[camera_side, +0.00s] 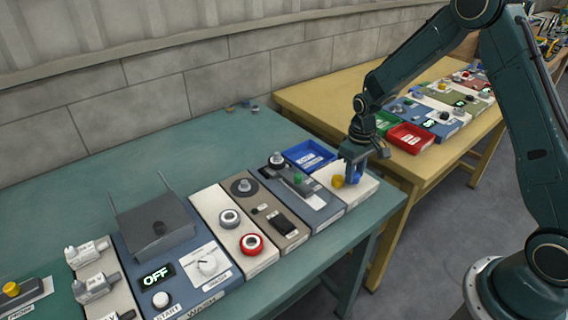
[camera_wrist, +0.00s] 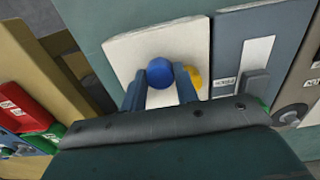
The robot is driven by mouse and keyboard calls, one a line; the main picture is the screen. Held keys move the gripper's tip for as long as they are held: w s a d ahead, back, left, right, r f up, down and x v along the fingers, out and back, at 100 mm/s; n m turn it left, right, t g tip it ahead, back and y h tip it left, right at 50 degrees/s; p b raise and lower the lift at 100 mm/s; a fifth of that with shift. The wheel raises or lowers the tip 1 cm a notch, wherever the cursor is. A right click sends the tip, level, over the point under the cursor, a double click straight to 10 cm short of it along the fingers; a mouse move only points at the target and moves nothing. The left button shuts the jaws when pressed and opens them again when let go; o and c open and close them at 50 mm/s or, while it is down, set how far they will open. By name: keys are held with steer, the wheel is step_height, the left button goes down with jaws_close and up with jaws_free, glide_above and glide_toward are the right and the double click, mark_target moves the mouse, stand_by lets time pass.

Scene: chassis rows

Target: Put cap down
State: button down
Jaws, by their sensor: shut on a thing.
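My gripper (camera_side: 354,170) is low over a white panel (camera_side: 346,201) at the right end of the row on the green table. In the wrist view my gripper (camera_wrist: 160,88) is shut on a round blue cap (camera_wrist: 159,74) between its two blue-grey fingers. The white panel (camera_wrist: 122,50) lies beneath. A yellow round piece (camera_side: 338,182) is on the panel beside the fingers; it also shows in the wrist view (camera_wrist: 194,77), partly hidden. I cannot tell whether the cap touches the panel.
A blue bin (camera_side: 309,157) stands behind the row. A blue-grey panel with a lever (camera_side: 297,181) adjoins the white panel. Farther left are panels with knobs and a lidded box (camera_side: 155,229). A yellow table (camera_side: 315,96) holds a red bin (camera_side: 410,138). The green table's back is mostly clear.

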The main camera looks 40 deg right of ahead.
steer(key=shift+f, duration=0.5)
steer(key=c, duration=1.3)
jaws_free()
steer(key=shift+f, duration=0.1)
steer(key=shift+c, duration=0.2)
step_height(320, 180, up, 12)
steer(key=shift+r, duration=0.2)
